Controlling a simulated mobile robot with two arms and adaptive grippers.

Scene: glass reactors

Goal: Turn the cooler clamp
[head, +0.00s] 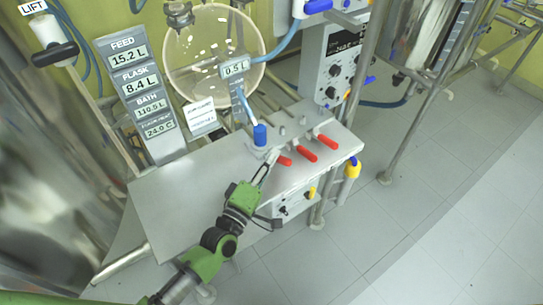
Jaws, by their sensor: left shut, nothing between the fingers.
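Several red-handled levers stand in a row on the grey metal bench (190,195): a left one (285,161), a middle one (306,154) and a right one (328,142). No label shows which part is the cooler clamp. A blue knob (260,134) on a pale base stands just left of the levers. My left gripper (270,160), on the green arm from the lower left, is shut and looks empty. Its tips are beside the left red lever and below the blue knob; I cannot tell whether they touch either. My right gripper is out of view.
A display panel (135,90) reads FEED, FLASK and BATH values. A round glass vessel (205,50) stands behind the bench. A control box (335,55) with dials and metal posts stand to the right. A yellow-blue valve (350,170) hangs at the bench corner. Tiled floor (420,240) at lower right is clear.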

